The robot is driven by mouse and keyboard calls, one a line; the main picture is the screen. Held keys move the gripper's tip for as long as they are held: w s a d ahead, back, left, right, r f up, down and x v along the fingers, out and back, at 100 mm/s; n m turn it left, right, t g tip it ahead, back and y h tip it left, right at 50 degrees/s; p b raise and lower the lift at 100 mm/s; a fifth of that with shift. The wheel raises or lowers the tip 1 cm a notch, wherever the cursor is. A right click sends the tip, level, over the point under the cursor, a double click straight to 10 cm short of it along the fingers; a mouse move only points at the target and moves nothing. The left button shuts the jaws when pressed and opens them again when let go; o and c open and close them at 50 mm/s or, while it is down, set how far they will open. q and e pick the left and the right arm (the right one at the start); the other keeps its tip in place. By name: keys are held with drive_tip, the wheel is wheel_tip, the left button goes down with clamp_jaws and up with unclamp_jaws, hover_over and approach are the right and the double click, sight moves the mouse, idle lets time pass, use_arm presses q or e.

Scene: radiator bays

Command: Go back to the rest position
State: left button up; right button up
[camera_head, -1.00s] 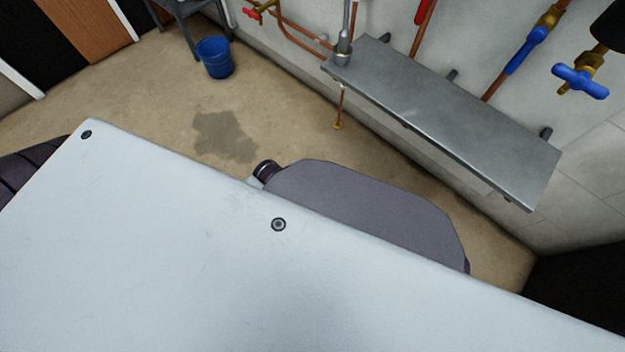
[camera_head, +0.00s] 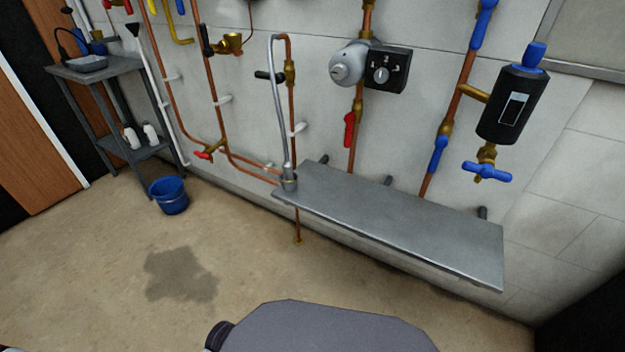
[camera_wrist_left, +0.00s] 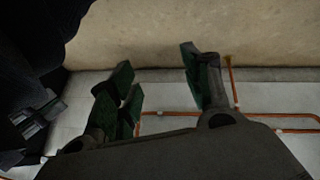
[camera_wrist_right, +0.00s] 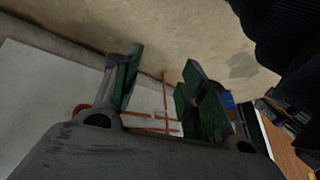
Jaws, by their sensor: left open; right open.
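My left gripper (camera_wrist_left: 160,88) is open and empty in the left wrist view, its green-padded fingers apart. Floor, wall and copper pipes show beyond it. My right gripper (camera_wrist_right: 158,85) is open and empty in the right wrist view, with floor, pipes and a blue bucket beyond it. Neither gripper shows in the head view.
A metal shelf (camera_head: 400,225) juts from the wall, below pipes and valves. A blue bucket (camera_head: 168,196) stands on the floor by a grey side table (camera_head: 98,72). A dark wet patch (camera_head: 180,275) marks the otherwise clear floor.

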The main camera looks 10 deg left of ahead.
use_arm(q)
drive_tip(key=shift+r, duration=0.1)
drive_tip(key=a+r+g+p, duration=0.1)
drive_tip(key=p, duration=0.2)
drive_tip(key=s+a+r+g+y+p, duration=0.1)
drive_tip(key=p, duration=0.2)
drive_tip(key=a+r+g+y+p, duration=0.1)
drive_tip(key=a+r+p, duration=0.1)
drive_tip(key=p, duration=0.1)
drive_tip(key=shift+s+r+m, duration=0.1)
drive_tip(key=shift+s+m, duration=0.2)
use_arm(e)
drive_tip(key=s+d+r+g+h, duration=0.1)
drive_tip(key=d+r+g+h, duration=0.1)
drive_tip(key=d+r+g, duration=0.1)
drive_tip(key=shift+s+d+r+n, duration=0.35)
drive_tip(key=shift+d+r, duration=0.15)
drive_tip(key=shift+r, duration=0.15)
use_arm(q)
drive_tip(key=shift+s+a+r+p, duration=0.15)
drive_tip(key=shift+r+p, duration=0.15)
drive_tip(key=shift+p, duration=0.25)
use_arm(e)
drive_tip(key=shift+s+d+r, duration=0.1)
drive_tip(key=shift+d+r, duration=0.1)
drive_tip(key=shift+r, duration=0.1)
use_arm(q)
drive_tip(key=shift+f, duration=0.1)
use_arm(e)
drive_tip(key=shift+f, duration=0.1)
